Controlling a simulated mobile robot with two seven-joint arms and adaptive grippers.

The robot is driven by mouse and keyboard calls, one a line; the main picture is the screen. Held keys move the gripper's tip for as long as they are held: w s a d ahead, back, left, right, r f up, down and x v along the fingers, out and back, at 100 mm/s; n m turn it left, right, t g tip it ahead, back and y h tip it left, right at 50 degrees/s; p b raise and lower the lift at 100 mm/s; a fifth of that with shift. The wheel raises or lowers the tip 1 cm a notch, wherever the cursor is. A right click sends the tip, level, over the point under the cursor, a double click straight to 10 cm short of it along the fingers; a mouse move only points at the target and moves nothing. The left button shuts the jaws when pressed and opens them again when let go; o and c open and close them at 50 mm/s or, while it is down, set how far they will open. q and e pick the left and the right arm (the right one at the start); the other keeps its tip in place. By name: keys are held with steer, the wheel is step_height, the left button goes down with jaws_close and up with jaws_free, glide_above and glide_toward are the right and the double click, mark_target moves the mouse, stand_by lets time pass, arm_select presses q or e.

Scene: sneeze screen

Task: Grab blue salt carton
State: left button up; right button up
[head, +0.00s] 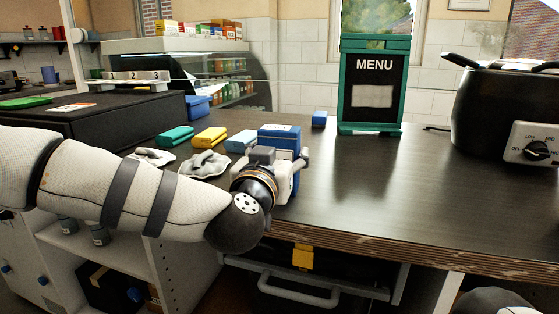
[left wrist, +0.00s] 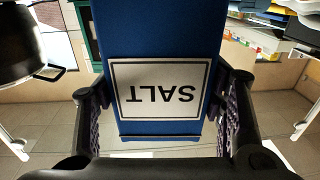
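The blue salt carton (head: 287,134) stands among small boxes near the middle of the counter in the head view. In the left wrist view the carton (left wrist: 158,38) fills the middle, with its white SALT label upside down. My left gripper (head: 284,160) is at the carton in the head view. In the left wrist view the left gripper's (left wrist: 160,95) two fingers flank the carton's sides. Their tips look close against its edges, but I cannot tell whether they press on it. The carton's lower part is hidden behind the gripper. My right gripper is not in view.
Teal (head: 175,136), yellow (head: 209,137) and light blue (head: 241,141) boxes lie left of the carton. A small blue box (head: 319,119) and a menu stand (head: 373,90) are behind. A black slow cooker (head: 500,105) stands right. The counter (head: 400,190) between is clear.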

mark_target(278, 132)
arm_select(q)
steer(key=shift+r, duration=0.15)
steer(key=shift+r, duration=0.35)
steer(key=r, duration=0.2)
steer(key=r+p, duration=0.1)
steer(key=r, duration=0.1)
steer(key=shift+s, duration=0.4)
steer(key=s+r+p, duration=0.1)
steer(key=s+r, duration=0.3)
steer(key=s, duration=0.2)
steer(key=s+d+r+p, duration=0.1)
steer(key=s+r+p, duration=0.1)
steer(key=s+r, duration=0.2)
steer(key=v, duration=0.3)
steer(key=shift+d, duration=0.4)
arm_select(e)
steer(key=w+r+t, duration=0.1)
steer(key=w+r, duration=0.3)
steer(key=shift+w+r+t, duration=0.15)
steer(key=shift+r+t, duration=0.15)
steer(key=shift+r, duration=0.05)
